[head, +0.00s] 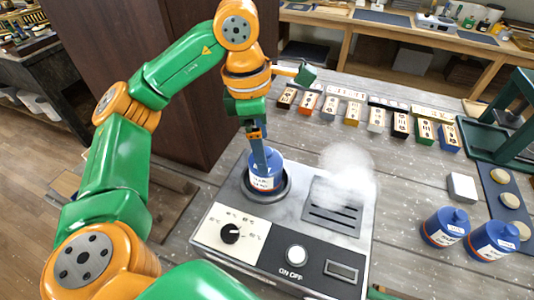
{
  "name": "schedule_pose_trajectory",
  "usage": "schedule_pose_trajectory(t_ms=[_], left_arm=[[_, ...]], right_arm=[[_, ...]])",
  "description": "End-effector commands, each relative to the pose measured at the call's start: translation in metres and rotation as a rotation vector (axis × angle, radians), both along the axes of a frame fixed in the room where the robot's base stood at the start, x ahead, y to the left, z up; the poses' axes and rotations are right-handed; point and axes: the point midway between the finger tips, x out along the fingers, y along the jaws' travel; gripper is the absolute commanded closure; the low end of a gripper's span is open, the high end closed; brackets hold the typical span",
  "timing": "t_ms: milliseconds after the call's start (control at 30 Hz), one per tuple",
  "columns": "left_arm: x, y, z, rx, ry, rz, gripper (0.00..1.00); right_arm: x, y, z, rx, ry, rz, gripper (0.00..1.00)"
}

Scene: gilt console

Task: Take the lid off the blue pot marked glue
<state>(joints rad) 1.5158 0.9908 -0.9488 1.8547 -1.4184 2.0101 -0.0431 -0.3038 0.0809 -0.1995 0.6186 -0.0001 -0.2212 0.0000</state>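A blue pot (265,182) with a white label sits in the round dark well of a grey heater (300,229). The label is too small to read surely. My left gripper (260,164) points down over the top of this pot, its fingers overlapping the lid area. The fingers are seen nearly edge-on and hide the lid's middle, so I cannot tell whether they are shut on it. Two similar blue pots, one nearer the middle (440,232) and one further right (489,245), stand on the table with knobbed lids on. My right gripper is not in view.
White vapour (346,172) rises over the heater's slotted grille (335,209). The heater's front has a black knob (230,233) and a round button (296,254). A row of marked blocks (376,120) lies behind. A white block (462,187) and a green stand (485,140) are at right.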

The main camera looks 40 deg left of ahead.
Motion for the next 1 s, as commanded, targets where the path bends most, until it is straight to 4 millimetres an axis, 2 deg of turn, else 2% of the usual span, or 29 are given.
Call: schedule_pose_trajectory(t_ms=[33, 133, 367, 467, 600, 633, 867, 1000], left_arm=[[-0.001, 0.001, -0.012, 0.000, 0.005, 0.001, 0.00], [0.001, 0.000, -0.023, 0.001, 0.004, 0.002, 0.00], [0.002, -0.001, -0.027, -0.001, 0.000, 0.001, 0.00], [0.002, -0.001, -0.027, -0.001, 0.000, 0.001, 0.24], [0.002, -0.001, -0.027, -0.001, 0.000, 0.001, 0.62], [0.002, -0.001, -0.027, -0.001, 0.000, 0.001, 0.67], [0.002, -0.001, -0.026, -0.001, 0.000, 0.001, 0.67], [0.002, -0.001, -0.012, -0.001, -0.002, 0.001, 0.67]], right_arm=[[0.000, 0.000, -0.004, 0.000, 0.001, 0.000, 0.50], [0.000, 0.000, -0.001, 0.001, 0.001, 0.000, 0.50], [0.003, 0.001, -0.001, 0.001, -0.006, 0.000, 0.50], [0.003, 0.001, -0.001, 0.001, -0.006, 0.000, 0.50], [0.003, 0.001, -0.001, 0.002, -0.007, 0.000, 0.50], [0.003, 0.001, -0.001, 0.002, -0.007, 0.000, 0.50], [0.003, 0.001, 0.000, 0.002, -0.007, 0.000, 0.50], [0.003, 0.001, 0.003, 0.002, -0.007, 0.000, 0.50]])
